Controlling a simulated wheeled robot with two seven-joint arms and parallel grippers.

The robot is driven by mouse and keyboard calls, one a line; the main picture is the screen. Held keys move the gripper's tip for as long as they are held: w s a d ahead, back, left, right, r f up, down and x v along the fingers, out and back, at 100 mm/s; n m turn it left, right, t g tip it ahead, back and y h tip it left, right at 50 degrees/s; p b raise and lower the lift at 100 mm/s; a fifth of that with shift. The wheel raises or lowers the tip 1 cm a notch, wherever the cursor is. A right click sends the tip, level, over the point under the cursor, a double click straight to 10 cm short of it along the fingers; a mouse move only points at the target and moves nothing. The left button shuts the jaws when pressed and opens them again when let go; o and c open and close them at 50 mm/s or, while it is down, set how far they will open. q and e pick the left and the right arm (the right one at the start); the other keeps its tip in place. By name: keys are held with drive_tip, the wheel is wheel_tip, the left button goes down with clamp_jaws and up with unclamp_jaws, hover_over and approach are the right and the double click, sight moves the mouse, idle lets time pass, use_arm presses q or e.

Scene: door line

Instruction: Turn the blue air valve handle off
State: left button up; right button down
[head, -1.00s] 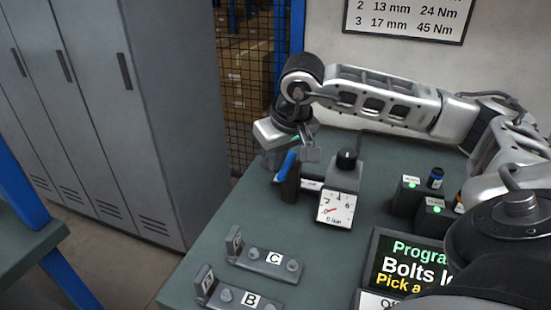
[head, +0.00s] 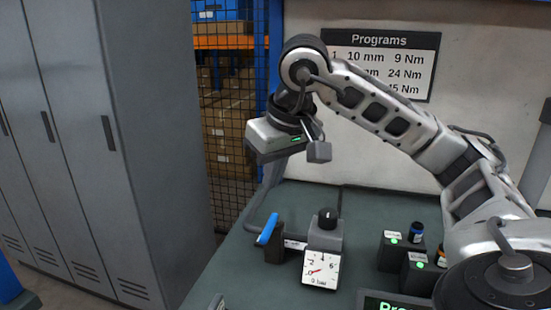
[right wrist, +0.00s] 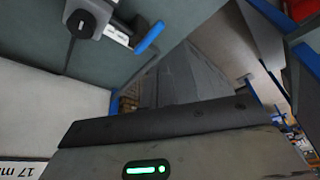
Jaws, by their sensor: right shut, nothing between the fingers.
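The blue valve handle (head: 267,228) sits on a dark valve body (head: 274,250) at the bench's left part. It lies slanted, crosswise to the short labelled piece that joins the valve to the regulator (head: 325,236). The gauge (head: 320,270) on the regulator reads "0 bar", its red needle at the low end. My right gripper (head: 270,176) hangs above and behind the handle, apart from it, shut and empty; its fingertips are hard to make out. The right wrist view shows the handle (right wrist: 149,37) clear of the gripper housing. My left gripper is not in view.
Small dark boxes with green lights (head: 393,252) stand right of the gauge. A screen (head: 390,301) is at the front edge of view. Grey lockers (head: 150,130) stand left, a mesh fence (head: 232,130) behind. A Programs sign (head: 385,60) hangs on the wall.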

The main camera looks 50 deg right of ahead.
drive_tip(key=shift+v, duration=1.15)
